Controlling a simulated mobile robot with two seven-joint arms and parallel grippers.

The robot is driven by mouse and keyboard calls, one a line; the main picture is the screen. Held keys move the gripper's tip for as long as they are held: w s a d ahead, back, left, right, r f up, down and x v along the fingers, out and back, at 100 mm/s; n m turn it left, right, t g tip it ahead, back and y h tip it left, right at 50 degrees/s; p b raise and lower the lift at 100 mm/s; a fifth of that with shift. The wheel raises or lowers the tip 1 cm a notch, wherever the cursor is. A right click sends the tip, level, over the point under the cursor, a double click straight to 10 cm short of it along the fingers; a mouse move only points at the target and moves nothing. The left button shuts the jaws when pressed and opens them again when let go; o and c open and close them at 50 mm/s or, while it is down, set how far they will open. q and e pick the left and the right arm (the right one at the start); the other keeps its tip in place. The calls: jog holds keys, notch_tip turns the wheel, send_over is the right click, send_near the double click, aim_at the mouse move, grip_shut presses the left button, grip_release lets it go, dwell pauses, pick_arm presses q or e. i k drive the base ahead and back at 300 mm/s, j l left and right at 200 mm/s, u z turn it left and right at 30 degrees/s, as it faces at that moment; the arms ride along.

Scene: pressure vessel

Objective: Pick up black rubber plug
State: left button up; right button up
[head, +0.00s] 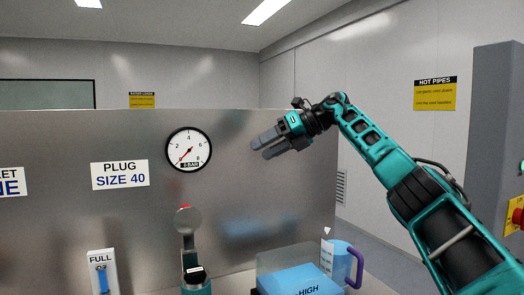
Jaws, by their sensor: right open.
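My right gripper (260,148) is raised in front of the metal back panel, just right of the pressure gauge. Its two grey fingers point left and slightly down; they are open, with nothing between them. No loose black rubber plug can be made out.
The metal panel (90,225) carries a pressure gauge (188,149) and a "PLUG SIZE 40" label (120,174). Below stand a "FULL" level indicator (102,275), a blue block marked "HIGH" (295,280) and a blue jug (341,262) with a purple handle. A grey column (498,130) stands at right.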

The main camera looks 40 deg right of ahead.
aim_at(194, 273)
jog(key=k, duration=1)
